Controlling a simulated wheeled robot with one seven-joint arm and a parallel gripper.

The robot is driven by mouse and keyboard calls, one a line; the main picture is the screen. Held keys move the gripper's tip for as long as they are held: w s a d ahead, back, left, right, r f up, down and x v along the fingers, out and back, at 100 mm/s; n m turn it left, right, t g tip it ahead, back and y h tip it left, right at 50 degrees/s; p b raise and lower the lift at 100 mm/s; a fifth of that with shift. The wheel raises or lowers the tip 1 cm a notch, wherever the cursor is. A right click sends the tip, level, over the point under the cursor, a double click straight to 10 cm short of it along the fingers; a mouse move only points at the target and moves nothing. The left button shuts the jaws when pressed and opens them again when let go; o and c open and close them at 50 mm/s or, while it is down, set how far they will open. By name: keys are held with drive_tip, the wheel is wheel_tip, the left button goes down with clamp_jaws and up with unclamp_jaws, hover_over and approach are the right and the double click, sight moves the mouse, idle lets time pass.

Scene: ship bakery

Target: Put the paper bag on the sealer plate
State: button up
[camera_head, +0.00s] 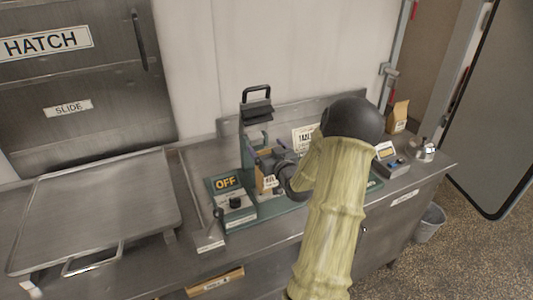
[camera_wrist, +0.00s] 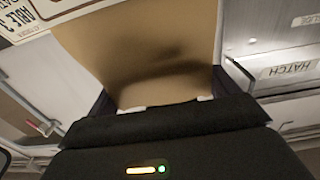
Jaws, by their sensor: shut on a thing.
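My gripper (camera_head: 270,161) is shut on a brown paper bag (camera_head: 267,184) with a small white label. The bag is at the front of the sealer (camera_head: 250,146), a dark green machine with a raised black handle. I cannot tell whether the bag touches the sealer plate, as my gripper and arm hide much of that area. In the wrist view the bag (camera_wrist: 140,45) fills the upper middle, between the fingers of my gripper (camera_wrist: 163,101).
A control box (camera_head: 232,201) reading OFF stands left of the bag. A metal tray (camera_head: 95,212) lies on the left counter. Another paper bag (camera_head: 397,116), a small device (camera_head: 391,162) and a metal pot (camera_head: 426,150) stand at the right. A bin (camera_head: 430,222) is on the floor.

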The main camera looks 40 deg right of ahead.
wheel_tip(320, 180, down, 2)
drive_tip(key=shift+d, duration=0.1)
drive_tip(key=shift+f, duration=0.1)
drive_tip(key=o, duration=1.1)
drive_tip(key=b+v, duration=0.2)
drive_tip(key=v, duration=1)
drive_tip(key=shift+b, duration=0.3)
